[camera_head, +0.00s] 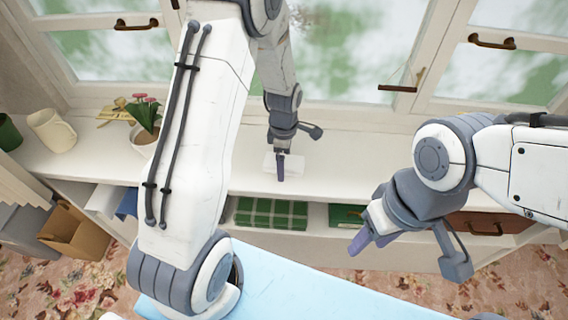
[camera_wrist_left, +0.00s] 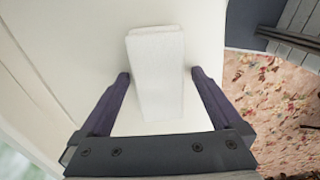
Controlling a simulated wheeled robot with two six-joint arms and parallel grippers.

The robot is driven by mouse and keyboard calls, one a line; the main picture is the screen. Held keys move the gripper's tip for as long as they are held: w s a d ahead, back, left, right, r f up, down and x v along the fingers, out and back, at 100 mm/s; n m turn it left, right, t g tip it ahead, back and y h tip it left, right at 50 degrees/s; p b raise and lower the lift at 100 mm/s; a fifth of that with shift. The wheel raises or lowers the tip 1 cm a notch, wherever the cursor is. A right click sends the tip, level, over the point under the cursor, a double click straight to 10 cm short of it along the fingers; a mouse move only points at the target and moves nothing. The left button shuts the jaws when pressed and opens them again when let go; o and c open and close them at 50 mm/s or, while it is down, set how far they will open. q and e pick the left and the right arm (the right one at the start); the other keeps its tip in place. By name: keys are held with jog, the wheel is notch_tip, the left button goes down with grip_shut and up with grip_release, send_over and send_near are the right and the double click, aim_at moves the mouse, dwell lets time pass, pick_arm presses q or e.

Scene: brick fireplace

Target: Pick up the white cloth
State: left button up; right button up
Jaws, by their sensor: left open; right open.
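The white cloth (camera_head: 293,163) is a folded white block lying on the white windowsill shelf (camera_head: 340,165). In the left wrist view the cloth (camera_wrist_left: 156,75) is upright in the picture, between the two dark fingers. My left gripper (camera_head: 280,168) is right over the cloth and partly hides it in the head view. In the wrist view my left gripper (camera_wrist_left: 158,85) is open, with a gap on each side of the cloth. My right gripper (camera_head: 370,235) is open and empty, in front of the shelf at the right.
Green checked fabric (camera_head: 270,213) sits in the compartment below. Window panes rise behind the shelf. The shelf right of the cloth is clear.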

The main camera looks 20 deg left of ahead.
pick_arm(q)
jog(key=c, duration=1.4)
jog(key=shift+o, duration=0.2)
jog(key=shift+r, duration=0.6)
notch_tip(320, 180, up, 3)
jog(key=shift+w+f, duration=0.1)
jog(key=shift+f, duration=0.1)
jog(key=s+d+r, duration=0.1)
jog(key=d+r, duration=0.2)
jog(key=d, duration=0.2)
jog(key=d+r+b, duration=0.1)
jog(key=d+r, duration=0.3)
jog(key=d, duration=0.2)
jog(key=shift+s+d, duration=0.3)
jog(key=shift+s, duration=0.1)
jog(key=shift+r, duration=0.1)
